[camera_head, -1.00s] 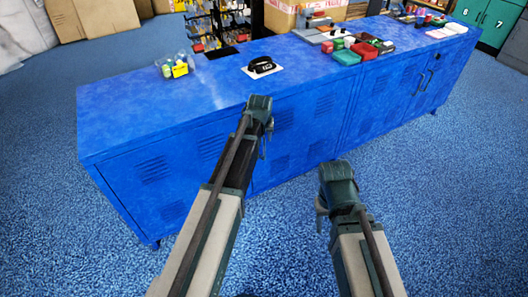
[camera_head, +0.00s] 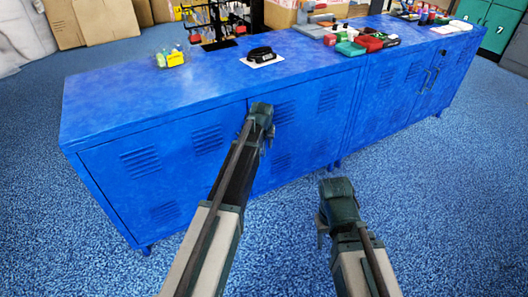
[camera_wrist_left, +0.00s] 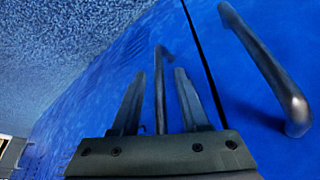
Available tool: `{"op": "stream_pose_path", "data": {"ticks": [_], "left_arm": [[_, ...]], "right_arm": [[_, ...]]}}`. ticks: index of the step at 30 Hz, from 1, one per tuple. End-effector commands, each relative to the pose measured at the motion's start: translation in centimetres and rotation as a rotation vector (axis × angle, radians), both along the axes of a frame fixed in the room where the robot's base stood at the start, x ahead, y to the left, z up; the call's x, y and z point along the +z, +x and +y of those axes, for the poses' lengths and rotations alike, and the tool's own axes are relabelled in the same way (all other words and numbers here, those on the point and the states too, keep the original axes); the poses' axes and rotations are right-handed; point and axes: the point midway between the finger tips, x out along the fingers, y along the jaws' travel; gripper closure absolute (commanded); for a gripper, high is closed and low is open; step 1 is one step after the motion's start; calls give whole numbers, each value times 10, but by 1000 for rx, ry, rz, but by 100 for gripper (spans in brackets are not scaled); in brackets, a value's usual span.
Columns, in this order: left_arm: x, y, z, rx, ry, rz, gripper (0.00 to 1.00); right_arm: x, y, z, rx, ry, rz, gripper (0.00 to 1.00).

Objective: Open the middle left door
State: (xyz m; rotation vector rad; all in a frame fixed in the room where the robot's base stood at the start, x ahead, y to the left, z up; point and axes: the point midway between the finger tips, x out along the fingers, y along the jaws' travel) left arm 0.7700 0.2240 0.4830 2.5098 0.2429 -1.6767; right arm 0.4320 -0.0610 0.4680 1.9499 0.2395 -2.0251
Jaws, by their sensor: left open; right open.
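A long blue metal cabinet (camera_head: 200,82) has several vented doors, all shut. My left gripper (camera_head: 266,140) is at the front, by the seam between the leftmost door (camera_head: 120,185) and the door to its right (camera_head: 310,125). In the left wrist view, my open left gripper (camera_wrist_left: 158,76) has a dark bar handle (camera_wrist_left: 161,90) between its fingers, with gaps on both sides. A second dark handle (camera_wrist_left: 268,65) stands to the right, across the door seam. My right gripper (camera_head: 322,228) is open and empty, lower and in front of the cabinet.
On the cabinet top are a black item on a white card (camera_head: 260,57), a small yellow-labelled container (camera_head: 170,59) and several coloured boxes (camera_head: 352,47). Two more dark handles (camera_head: 428,80) are on doors at the right. Blue carpet in front is clear.

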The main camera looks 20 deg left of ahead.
Motion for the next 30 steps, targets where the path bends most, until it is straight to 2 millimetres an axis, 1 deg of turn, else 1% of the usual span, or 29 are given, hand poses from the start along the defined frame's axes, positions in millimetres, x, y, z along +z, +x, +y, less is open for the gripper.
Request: {"op": "stream_pose_path", "data": {"ticks": [1,2,11,12,14,18,19,30], "left_arm": [[-6,2,0,0,0,0,55],[-7,3,0,0,0,0,55],[-7,3,1,0,0,0,55],[-7,3,1,0,0,0,62],[-7,3,1,0,0,0,73],[-7,3,1,0,0,0,98],[-7,3,1,0,0,0,100],[-7,3,1,0,0,0,100]], "right_arm": [[-6,0,0,-1,0,0,50],[-7,0,0,-1,0,0,50],[-7,0,0,-2,0,0,50],[-7,0,0,-2,0,0,50],[-7,0,0,-2,0,0,50],[-7,0,0,-2,0,0,50],[-7,0,0,-2,0,0,50],[-7,0,0,-2,0,0,50]]}}
